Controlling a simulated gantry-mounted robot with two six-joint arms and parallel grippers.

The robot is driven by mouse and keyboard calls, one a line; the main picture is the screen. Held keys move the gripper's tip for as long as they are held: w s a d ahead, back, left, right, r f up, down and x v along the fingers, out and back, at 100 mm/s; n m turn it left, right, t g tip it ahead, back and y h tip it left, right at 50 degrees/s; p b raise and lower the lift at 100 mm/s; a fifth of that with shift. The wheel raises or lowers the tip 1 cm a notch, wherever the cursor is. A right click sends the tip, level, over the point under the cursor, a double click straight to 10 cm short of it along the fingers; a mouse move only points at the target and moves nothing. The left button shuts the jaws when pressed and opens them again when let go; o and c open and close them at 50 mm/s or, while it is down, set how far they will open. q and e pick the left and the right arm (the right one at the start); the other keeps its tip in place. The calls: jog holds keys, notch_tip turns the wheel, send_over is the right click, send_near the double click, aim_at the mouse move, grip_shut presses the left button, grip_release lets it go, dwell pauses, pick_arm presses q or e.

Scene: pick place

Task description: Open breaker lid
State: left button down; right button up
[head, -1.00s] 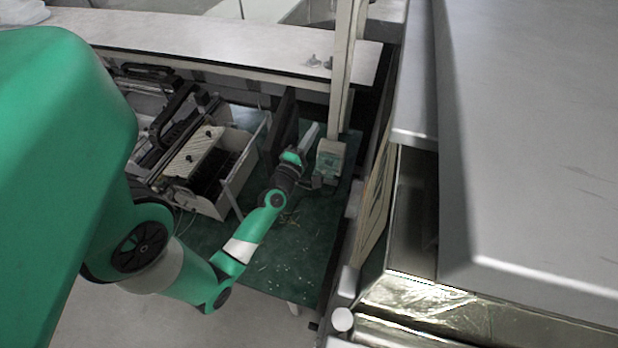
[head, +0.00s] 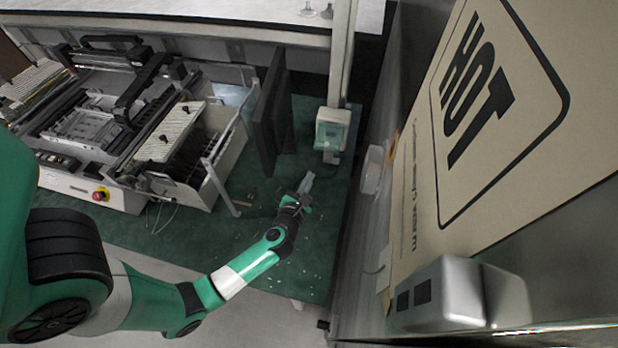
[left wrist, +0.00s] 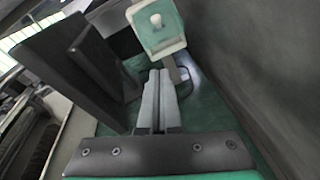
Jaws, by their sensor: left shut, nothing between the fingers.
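The breaker box (head: 332,130) is a small pale box with a greenish front, fixed at the foot of the upright post. In the left wrist view the breaker box (left wrist: 158,22) is at the top, with a green face, a pale knob and a pale edge below. I cannot tell whether its lid is open or shut. My left gripper (head: 307,182) is below and left of the box in the head view, apart from it. Its long pale fingers (left wrist: 158,100) are together and empty, pointing toward the box in the wrist view. My right gripper is not in view.
A dark upright panel (head: 271,110) stands left of the box. A machine with a white open bin (head: 232,165) is farther left. A cardboard sheet marked HOT (head: 420,160) and a metal wall close off the right. The green surface (head: 255,228) around my gripper is mostly clear.

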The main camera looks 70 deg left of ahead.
aim_at(324, 148)
pick_arm(q)
jog(key=w+a, duration=0.3)
jog(key=w+a+r, duration=0.1)
jog(key=w+a, duration=0.2)
jog(key=shift+r, duration=0.1)
jog(key=shift+w+r, duration=0.25)
jog(key=shift+r, duration=0.1)
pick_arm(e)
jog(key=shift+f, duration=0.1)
